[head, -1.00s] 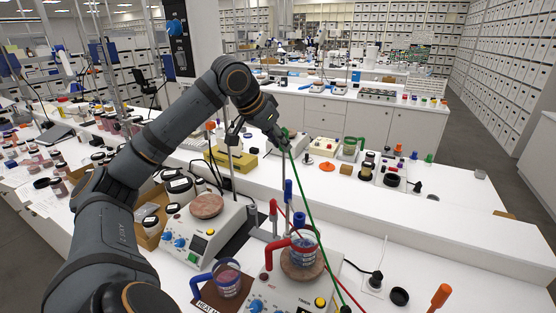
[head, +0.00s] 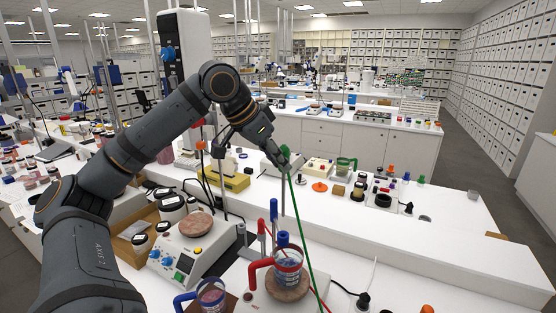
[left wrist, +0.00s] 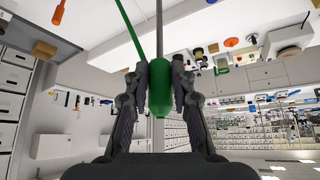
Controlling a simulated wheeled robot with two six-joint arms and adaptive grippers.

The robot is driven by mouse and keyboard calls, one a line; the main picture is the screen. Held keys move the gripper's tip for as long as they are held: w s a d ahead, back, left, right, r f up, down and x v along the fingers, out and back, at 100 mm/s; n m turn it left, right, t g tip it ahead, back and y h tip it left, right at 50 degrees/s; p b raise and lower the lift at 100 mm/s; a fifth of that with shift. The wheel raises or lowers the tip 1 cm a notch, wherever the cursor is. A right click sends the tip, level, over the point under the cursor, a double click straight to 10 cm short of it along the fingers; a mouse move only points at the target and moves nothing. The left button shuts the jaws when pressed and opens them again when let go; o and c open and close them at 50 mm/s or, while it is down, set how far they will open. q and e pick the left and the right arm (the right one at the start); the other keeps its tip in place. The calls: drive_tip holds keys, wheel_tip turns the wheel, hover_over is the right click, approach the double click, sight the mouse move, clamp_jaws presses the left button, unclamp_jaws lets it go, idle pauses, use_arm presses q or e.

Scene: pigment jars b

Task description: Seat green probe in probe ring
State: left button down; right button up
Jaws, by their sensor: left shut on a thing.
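My left gripper (head: 280,160) is shut on the green probe (head: 285,152), above the white bench. The probe's thin metal stem hangs straight down, and its green cable slants down to the right. In the left wrist view the probe's green handle (left wrist: 158,88) sits between the two fingers, with the stem running up the picture. I cannot clearly make out the probe ring. My right gripper is not in view.
The beaker stands on the right hotplate's round top (head: 288,288). Another hotplate (head: 186,252) with a brown disc stands left of it. A blue-handled beaker (head: 211,296) is at the front. A yellow box (head: 224,178) and small jars stand behind.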

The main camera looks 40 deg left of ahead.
sight(284, 185)
use_arm(q)
wheel_tip(284, 185, down, 5)
drive_tip(key=b, duration=0.4)
idle(0.7)
